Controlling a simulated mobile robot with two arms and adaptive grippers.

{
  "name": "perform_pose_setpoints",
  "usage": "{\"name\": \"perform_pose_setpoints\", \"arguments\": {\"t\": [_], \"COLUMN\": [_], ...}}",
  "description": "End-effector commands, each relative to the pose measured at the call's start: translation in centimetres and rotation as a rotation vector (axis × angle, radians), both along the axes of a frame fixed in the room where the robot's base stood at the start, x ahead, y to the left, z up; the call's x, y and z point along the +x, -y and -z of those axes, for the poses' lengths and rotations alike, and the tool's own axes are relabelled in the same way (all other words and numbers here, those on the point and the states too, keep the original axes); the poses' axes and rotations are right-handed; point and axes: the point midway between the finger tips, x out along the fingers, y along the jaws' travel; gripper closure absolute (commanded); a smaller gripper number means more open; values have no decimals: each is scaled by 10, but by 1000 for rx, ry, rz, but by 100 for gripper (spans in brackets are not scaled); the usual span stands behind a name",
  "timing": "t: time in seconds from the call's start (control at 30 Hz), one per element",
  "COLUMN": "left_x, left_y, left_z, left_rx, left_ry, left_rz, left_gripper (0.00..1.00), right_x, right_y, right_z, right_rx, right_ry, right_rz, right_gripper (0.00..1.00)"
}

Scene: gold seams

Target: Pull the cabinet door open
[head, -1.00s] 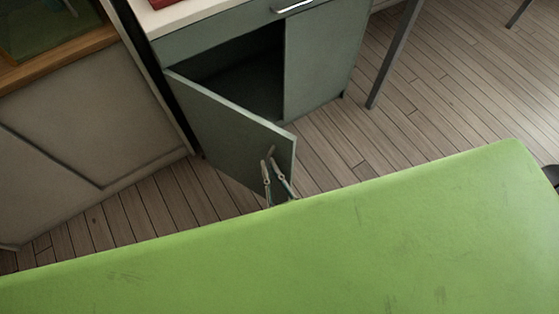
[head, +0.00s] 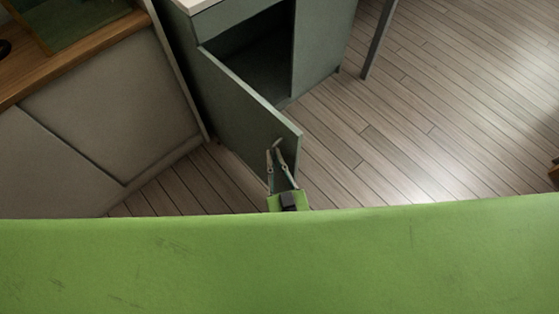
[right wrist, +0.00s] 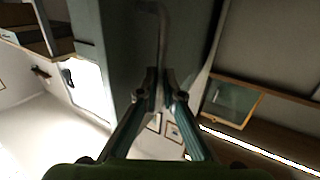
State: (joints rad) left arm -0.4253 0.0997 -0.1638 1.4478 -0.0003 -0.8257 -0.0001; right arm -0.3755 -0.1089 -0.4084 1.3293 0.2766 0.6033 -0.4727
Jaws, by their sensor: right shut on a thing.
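The grey-green cabinet door (head: 242,108) stands wide open, swung out toward me from its left hinge side. The dark inside of the cabinet (head: 262,65) shows behind it. My right gripper (head: 277,152) is shut on the door handle (head: 278,143) near the door's free edge. In the right wrist view the handle (right wrist: 162,45) runs down between the fingertips of the right gripper (right wrist: 160,82). The fingers partly hide the handle. My left gripper is not in view.
A beige cabinet (head: 95,115) with a wooden top (head: 75,55) stands close on the left of the door. A thin table leg (head: 379,40) stands on the right. The plank floor (head: 430,110) is clear to the right.

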Motion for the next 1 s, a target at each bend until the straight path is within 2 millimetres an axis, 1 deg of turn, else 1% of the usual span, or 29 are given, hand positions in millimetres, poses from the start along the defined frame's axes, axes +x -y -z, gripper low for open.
{"name": "perform_pose_setpoints", "arguments": {"t": [0.03, 0.43, 0.5, 0.53, 0.87, 1.0], "left_x": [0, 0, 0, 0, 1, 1], "left_y": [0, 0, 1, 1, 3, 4], "left_z": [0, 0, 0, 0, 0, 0], "left_rx": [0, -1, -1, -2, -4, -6], "left_ry": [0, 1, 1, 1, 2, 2], "left_rz": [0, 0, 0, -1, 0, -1], "left_gripper": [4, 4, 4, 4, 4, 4], "right_x": [6, 7, 7, 6, 4, -2], "right_y": [-7, -8, -8, -8, -4, -2], "right_z": [-7, -7, -7, -7, -3, -2], "right_rx": [5, 5, 6, 5, 2, 2], "right_ry": [11, 11, 10, 10, 6, 5], "right_rz": [-8, -8, -8, -7, -3, -2], "right_gripper": [100, 100, 80, 76, 76, 76]}}
